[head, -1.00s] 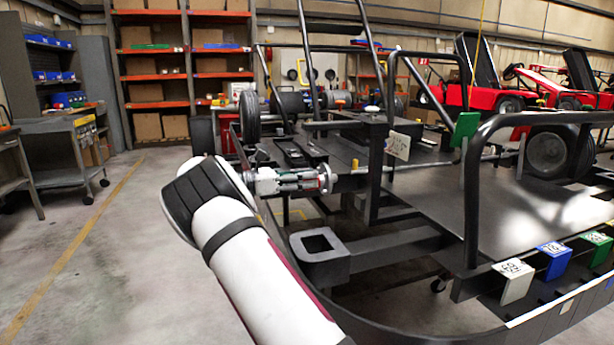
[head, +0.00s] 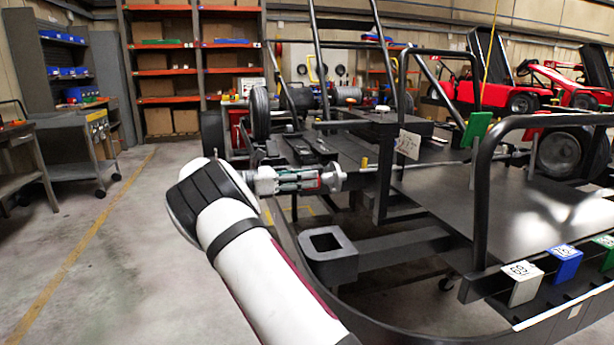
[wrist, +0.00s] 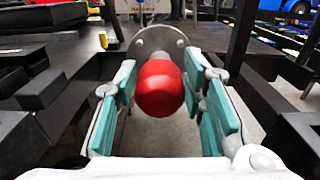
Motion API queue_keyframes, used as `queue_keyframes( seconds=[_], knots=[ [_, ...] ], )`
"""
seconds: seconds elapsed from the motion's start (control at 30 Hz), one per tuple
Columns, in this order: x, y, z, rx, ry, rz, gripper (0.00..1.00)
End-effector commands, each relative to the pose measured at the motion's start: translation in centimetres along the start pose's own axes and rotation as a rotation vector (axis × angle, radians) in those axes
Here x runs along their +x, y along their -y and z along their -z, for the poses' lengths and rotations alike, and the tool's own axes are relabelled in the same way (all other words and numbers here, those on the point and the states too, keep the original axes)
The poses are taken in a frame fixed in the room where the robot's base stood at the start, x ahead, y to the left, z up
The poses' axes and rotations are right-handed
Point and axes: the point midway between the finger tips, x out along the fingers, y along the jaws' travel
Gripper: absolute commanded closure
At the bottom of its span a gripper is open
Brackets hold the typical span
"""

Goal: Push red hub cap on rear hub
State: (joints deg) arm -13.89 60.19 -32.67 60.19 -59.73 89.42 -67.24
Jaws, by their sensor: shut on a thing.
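The red hub cap (wrist: 160,88) sits between the teal finger pads of my gripper (wrist: 163,98) in the wrist view. My gripper is shut on it. Behind the cap is the rear hub (wrist: 180,36), a round grey flange with bolt holes and a short grey stub in line with the cap. The cap's far end meets or overlaps the stub; I cannot tell how far it is on. In the head view my gripper (head: 316,181) points right at the silver hub (head: 339,179). The cap is mostly hidden there by the fingers.
The black kart frame (head: 400,243) surrounds the hub, with a square bracket (head: 327,243) below the gripper. White (head: 524,284) and blue (head: 560,262) blocks stand on the near right edge. A wheel (head: 261,113) stands behind the gripper. Open floor lies left.

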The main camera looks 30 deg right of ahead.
Motion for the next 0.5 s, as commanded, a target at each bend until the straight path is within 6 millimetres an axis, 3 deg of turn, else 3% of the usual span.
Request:
queue_keyframes(
  seconds=[0.5],
  knots=[
    [-1.5, 0.0, 0.1, 0.0, 0.001, 0.0, 0.96]
  ],
)
